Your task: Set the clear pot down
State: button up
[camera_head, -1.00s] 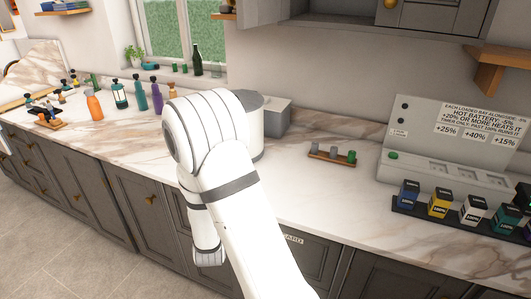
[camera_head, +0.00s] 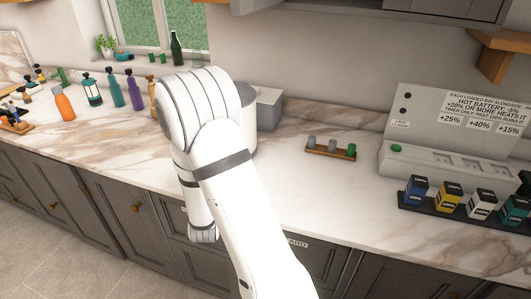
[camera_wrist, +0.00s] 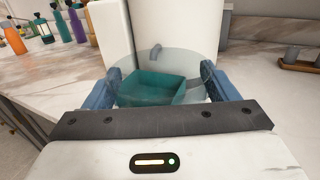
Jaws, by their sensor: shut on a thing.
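The clear pot (camera_wrist: 197,69) is a see-through round vessel in the wrist view. My gripper (camera_wrist: 160,82) has its blue fingers shut on the pot's two sides. A teal open box shape (camera_wrist: 150,91) shows inside or through the pot; I cannot tell which. Whether the pot's base touches the counter (camera_wrist: 55,82) is hidden. In the head view my arm hides the gripper and the pot.
A white cylinder (camera_head: 243,120) stands just beyond the pot, beside a grey box (camera_head: 268,107). Several bottles (camera_head: 115,91) stand to the left. A small wooden rack (camera_head: 331,149) and batteries (camera_head: 448,196) are to the right. Counter in front of the rack is clear.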

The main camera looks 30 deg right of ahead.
jog(key=s+d+r+m+g+h, duration=0.1)
jog(key=s+d+m+g+h, duration=0.2)
jog(key=d, duration=0.5)
jog(key=s+d+m+g+h, duration=0.3)
jog(key=d+g, duration=0.1)
jog(key=d, duration=0.5)
jog(key=s+d+r+m+g+h, duration=0.1)
jog(key=s+d+m+g+h, duration=0.2)
jog(key=d, duration=0.5)
jog(key=shift+g, duration=0.3)
jog(key=shift+s+d+f+p, duration=0.15)
jog(key=shift+f+p, duration=0.2)
jog(key=shift+f, duration=2.15)
jog(key=shift+w+d+f+p, duration=0.1)
jog(key=shift+f+p, duration=0.25)
jog(key=shift+f, duration=2.15)
jog(key=shift+f, duration=0.1)
jog(key=shift+f, duration=0.15)
jog(key=o, duration=1)
jog(key=shift+o, duration=0.2)
